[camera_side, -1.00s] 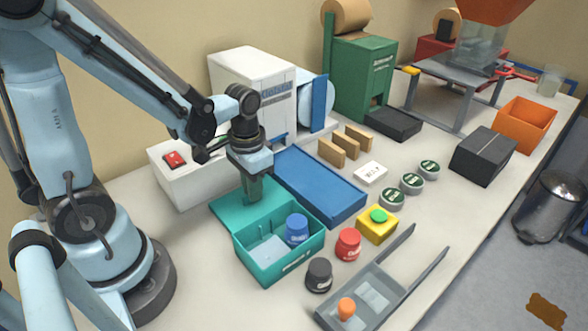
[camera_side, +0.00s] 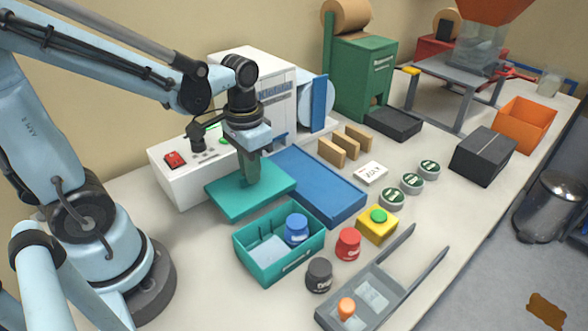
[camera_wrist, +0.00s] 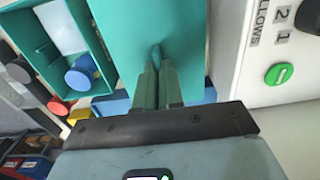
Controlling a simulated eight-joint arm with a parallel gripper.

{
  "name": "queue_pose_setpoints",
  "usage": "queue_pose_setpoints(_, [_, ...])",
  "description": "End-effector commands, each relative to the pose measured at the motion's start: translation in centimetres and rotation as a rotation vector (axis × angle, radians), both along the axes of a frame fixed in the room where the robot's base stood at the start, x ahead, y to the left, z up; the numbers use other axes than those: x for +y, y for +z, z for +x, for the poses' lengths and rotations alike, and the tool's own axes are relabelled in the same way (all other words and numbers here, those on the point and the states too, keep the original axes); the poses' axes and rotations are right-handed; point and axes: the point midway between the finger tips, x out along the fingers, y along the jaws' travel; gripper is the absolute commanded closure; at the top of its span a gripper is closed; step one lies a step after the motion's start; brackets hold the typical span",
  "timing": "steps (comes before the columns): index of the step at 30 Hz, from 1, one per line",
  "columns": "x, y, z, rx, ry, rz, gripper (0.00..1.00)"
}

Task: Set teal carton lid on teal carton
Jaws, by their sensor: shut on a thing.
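The teal carton lid (camera_side: 222,198) is a flat teal slab, held roughly level above the table just behind the carton in the side view. My gripper (camera_side: 250,172) is shut on it from above, near its middle. In the wrist view the fingers (camera_wrist: 157,65) close on a small teal grip on the lid (camera_wrist: 185,35). The teal carton (camera_side: 283,272) stands open on the table, in front of and apart from the lid. A blue-capped jar (camera_side: 297,229) sits in its right part. The carton also shows left of the lid in the wrist view (camera_wrist: 88,22).
A blue tray (camera_side: 325,190) lies right of the lid. A white control box (camera_side: 185,178) is close behind it. A red-capped jar (camera_side: 348,243), a dark jar (camera_side: 319,274) and a yellow button box (camera_side: 376,231) stand beside the carton. Space above the carton is clear.

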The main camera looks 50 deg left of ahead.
Motion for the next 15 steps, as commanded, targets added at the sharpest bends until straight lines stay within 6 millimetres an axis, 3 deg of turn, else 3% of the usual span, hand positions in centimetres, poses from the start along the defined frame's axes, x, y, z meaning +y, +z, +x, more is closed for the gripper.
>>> queue_pose_setpoints(9, [0.0,3.7,0.0,0.000,0.000,0.000,1.00])
queue_pose_setpoints(15, [-0.3,4.9,0.0,0.000,-0.002,0.000,1.00])
